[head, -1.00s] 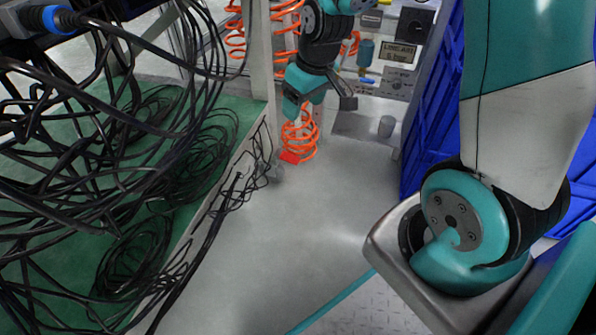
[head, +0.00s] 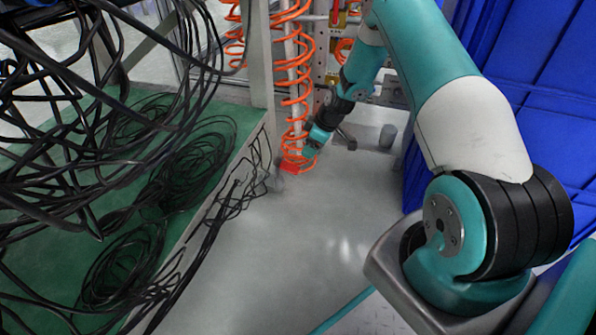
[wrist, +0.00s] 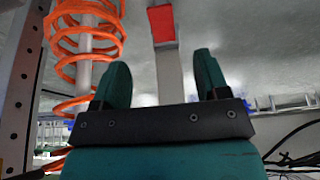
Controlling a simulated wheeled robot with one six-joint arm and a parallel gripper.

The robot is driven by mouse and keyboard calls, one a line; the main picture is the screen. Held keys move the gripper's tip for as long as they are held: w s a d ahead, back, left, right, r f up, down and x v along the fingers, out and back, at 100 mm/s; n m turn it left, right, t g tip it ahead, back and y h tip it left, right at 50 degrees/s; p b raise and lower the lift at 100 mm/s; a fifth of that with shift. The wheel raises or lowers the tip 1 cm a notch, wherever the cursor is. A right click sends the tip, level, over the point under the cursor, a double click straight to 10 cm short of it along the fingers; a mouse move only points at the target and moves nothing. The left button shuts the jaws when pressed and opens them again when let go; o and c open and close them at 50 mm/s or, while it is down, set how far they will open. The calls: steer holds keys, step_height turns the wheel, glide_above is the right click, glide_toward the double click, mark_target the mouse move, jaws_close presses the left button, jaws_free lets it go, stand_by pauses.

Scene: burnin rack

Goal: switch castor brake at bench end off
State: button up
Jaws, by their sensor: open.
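The castor brake is a small red tab (head: 288,168) low at the end of the green-topped bench, just above the grey floor. In the wrist view the red tab (wrist: 161,24) sits at the end of a pale bar, ahead of and between my fingers. My gripper (head: 307,154) is close beside the tab in the head view, on its upper right. In the wrist view my gripper (wrist: 162,72) is open, with nothing between its two fingers, and stands apart from the tab. The castor below the tab is blurred and mostly unclear.
An orange coiled hose (head: 294,85) hangs around a pale post right by my gripper; it also shows in the wrist view (wrist: 84,40). Black cables (head: 235,190) trail down the bench edge. Blue crates (head: 530,100) stand at right. A grey cup (head: 387,136) is on clear floor.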

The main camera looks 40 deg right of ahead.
mark_target(296, 169)
steer(key=b+x, duration=0.5)
steer(key=x, duration=0.6)
steer(key=shift+a+f+b, duration=0.1)
steer(key=shift+f+b, duration=0.2)
steer(key=shift+b, duration=0.1)
